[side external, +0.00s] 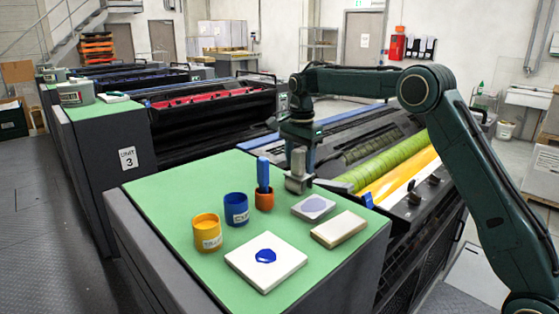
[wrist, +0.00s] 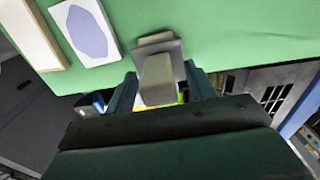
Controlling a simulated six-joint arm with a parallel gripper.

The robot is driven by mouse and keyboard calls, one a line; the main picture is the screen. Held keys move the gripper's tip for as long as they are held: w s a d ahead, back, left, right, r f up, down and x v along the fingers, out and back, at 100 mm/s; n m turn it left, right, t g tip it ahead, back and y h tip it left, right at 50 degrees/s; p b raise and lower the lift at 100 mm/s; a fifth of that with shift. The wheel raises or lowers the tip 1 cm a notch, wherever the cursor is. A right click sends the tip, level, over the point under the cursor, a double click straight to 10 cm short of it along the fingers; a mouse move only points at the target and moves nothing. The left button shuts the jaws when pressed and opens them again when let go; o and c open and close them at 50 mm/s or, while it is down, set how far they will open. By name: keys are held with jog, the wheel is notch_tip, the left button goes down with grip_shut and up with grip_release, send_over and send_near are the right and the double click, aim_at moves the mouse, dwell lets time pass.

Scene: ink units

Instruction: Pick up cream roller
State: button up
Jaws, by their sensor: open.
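The cream roller (side external: 298,184), greyish beige in this light, stands on the green top (side external: 175,190) near its back right edge, its block-like handle upright above a wider lower part. In the wrist view the roller (wrist: 157,77) shows its beige handle between my fingers, with a grey plate-like part beyond. My gripper (side external: 299,148) is open and points down over the roller. In the wrist view my gripper (wrist: 160,88) has one finger on each side of the handle. I cannot tell whether either finger touches it.
Left of the roller stand an orange cup (side external: 264,202) with a blue handle in it, a blue tin (side external: 236,212) and a yellow tin (side external: 206,237). In front lie a lilac-patched pad (side external: 314,206), a cream block (side external: 339,229) and an ink slab (side external: 245,280). The press (side external: 415,155) adjoins at right.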

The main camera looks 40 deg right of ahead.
jog(key=shift+f, duration=0.25)
jog(key=shift+c, duration=0.4)
jog(key=c, duration=1)
jog(key=shift+r, duration=0.15)
jog(key=shift+r, duration=4.9)
